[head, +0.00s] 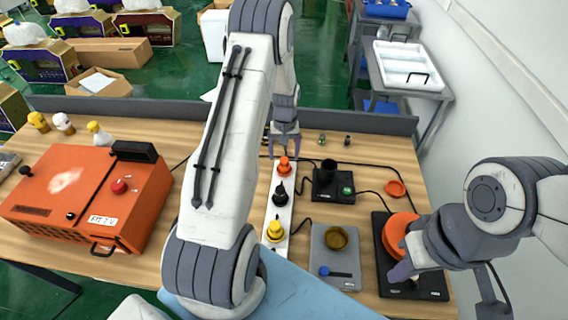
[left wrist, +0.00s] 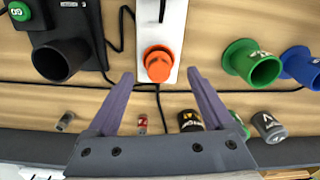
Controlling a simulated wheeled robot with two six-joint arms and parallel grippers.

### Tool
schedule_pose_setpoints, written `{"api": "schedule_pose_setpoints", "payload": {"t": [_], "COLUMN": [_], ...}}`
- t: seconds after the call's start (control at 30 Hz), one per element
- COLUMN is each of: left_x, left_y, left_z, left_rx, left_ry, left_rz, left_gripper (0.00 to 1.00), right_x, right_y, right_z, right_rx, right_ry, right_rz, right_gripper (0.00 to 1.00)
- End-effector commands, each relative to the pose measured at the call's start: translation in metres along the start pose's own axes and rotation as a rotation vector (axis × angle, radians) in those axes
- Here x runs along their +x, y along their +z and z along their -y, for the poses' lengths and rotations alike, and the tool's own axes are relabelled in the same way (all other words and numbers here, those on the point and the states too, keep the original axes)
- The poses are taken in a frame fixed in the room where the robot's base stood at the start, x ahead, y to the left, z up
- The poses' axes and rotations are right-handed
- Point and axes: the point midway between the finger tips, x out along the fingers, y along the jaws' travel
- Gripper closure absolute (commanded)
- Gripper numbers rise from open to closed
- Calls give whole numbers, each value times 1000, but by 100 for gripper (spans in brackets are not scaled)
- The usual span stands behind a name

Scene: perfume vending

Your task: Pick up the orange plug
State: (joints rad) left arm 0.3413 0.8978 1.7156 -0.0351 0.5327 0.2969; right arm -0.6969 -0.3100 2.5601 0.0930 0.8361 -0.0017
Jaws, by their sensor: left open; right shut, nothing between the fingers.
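The orange plug (head: 284,166) stands at the far end of a white strip (head: 270,216) on the table. It also shows in the left wrist view (left wrist: 158,63), just beyond the fingertips and centred between them. My left gripper (head: 285,152) is open and empty, with its fingers right behind the plug in the head view; the left wrist view shows both fingers (left wrist: 160,76) apart. I cannot tell how high they are above the plug. My right gripper (head: 400,272) is shut and empty beside an orange round part (head: 397,236) on a black base.
A black plug (head: 280,195) and a yellow plug (head: 275,231) stand on the same strip. A black cup (left wrist: 62,60) is left of the plug in the left wrist view; green (left wrist: 252,64) and blue (left wrist: 301,66) cups are right. Small bottles (left wrist: 190,120) lie near the fingers.

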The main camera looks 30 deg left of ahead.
Motion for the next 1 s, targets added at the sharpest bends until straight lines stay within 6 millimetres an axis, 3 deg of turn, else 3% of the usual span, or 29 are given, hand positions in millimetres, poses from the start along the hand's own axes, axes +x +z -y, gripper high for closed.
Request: {"api": "schedule_pose_setpoints", "payload": {"t": [0.27, 0.4, 0.7, 0.73, 0.93, 1.0], "left_x": [27, 44, 52, 52, 51, 51], "left_y": [0, -1, -2, -2, -2, -2], "left_z": [-2, -2, -3, -3, -3, -3], "left_rx": [2, 1, 1, 1, 1, 1], "left_ry": [-1, -1, 0, 0, 0, 0], "left_rz": [5, 3, 0, 0, 0, 0], "left_gripper": [14, 14, 14, 18, 94, 100], "right_x": [-27, -31, -31, -31, -31, -31], "right_y": [-2, -2, -2, -2, -2, -2], "right_z": [2, 2, 2, 2, 2, 2], "right_rx": [-4, -5, -6, -6, -5, -5], "right_ry": [0, 0, 0, 0, 0, 0], "right_rz": [0, 0, 0, 0, 0, 0], "right_gripper": [100, 100, 100, 100, 100, 100]}}
